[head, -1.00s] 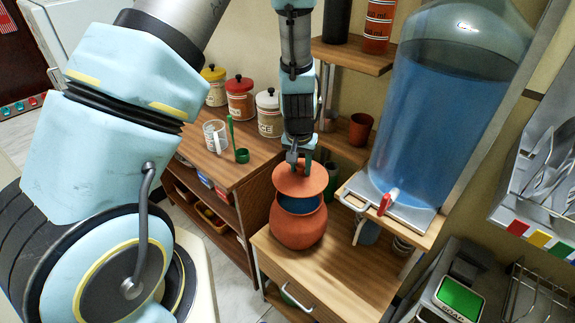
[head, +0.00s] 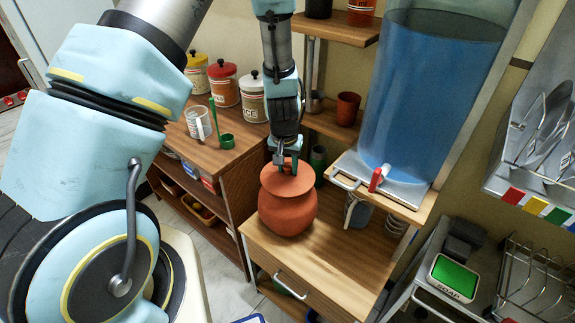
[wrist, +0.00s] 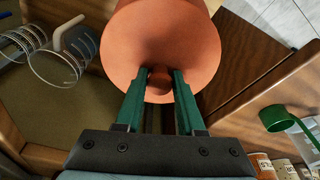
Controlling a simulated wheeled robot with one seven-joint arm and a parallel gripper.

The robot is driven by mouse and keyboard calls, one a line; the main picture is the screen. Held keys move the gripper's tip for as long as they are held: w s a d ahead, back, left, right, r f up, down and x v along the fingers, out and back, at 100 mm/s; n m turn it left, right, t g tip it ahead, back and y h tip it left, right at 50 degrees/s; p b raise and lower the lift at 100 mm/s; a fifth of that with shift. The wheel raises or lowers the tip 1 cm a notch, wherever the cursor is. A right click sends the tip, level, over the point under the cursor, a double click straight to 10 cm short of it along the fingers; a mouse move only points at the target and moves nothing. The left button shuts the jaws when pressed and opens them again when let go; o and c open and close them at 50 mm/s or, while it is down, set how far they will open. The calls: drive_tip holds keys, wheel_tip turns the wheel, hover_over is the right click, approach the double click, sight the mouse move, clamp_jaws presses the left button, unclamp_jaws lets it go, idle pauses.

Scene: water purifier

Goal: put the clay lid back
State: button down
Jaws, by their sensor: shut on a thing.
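The clay lid (head: 287,178) is a flat orange-brown disc. It lies over the mouth of the round clay pot (head: 288,212), which stands on the wooden cabinet top; the pot's opening is hidden. My gripper (head: 279,166) is above the lid, shut on its knob. In the wrist view my green fingers (wrist: 158,80) are on either side of the knob (wrist: 159,79), and the lid's top (wrist: 160,35) fills the upper middle. Whether the lid rests fully on the rim cannot be told.
A large blue water tank (head: 430,105) with a red tap (head: 376,180) stands on a shelf right of the pot. A wire-handled tray edge is close by. Canisters (head: 223,84), a glass mug (head: 198,122) and a green ladle (head: 226,141) are on the left counter. The cabinet top (head: 340,250) in front is clear.

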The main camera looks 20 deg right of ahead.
sight(285, 179)
drive_tip(key=shift+f+b, duration=0.5)
drive_tip(key=shift+f, duration=0.05)
drive_tip(key=shift+c, duration=2.2)
unclamp_jaws()
drive_tip(key=shift+r, duration=0.1)
drive_tip(key=b+v, duration=0.2)
drive_tip(key=v, duration=0.9)
drive_tip(key=s+a+r+n, duration=0.1)
drive_tip(key=a+r+n, duration=0.2)
drive_tip(key=a, duration=1.1)
drive_tip(key=a+r+n+y, duration=0.1)
drive_tip(key=a+r+n, duration=0.2)
drive_tip(key=a, duration=1.1)
wheel_tip(285, 179, up, 3)
drive_tip(key=shift+s+a+r, duration=0.1)
drive_tip(key=shift+s+a, duration=0.25)
drive_tip(key=shift+s, duration=0.05)
